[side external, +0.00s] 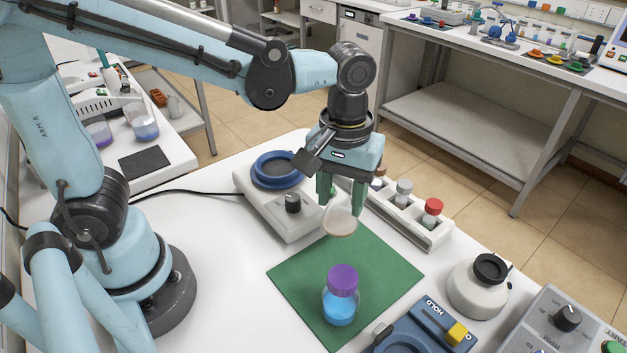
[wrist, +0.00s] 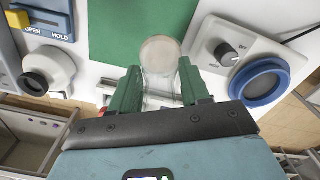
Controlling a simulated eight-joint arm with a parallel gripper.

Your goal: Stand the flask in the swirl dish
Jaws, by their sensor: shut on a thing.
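My gripper (side external: 343,203) is shut on a clear glass flask (side external: 340,224), held in the air above the back of the green mat. Its lower end looks round and pale. In the wrist view the flask (wrist: 160,54) sits between the two green fingers of my gripper (wrist: 160,88) and points away from the wrist. The swirl dish (side external: 278,170) is a blue ring on a white device with a black knob, left of and behind my gripper in the side view. It appears empty and lies to the right in the wrist view (wrist: 262,84). My fingers partly hide the flask's upper part.
A purple-capped bottle of blue liquid (side external: 341,297) stands on the green mat (side external: 300,277). A white rack (side external: 418,226) with capped vials is close behind my gripper. A white, black-topped jar (side external: 478,287) and a blue HOLD device (side external: 415,332) stand at the right.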

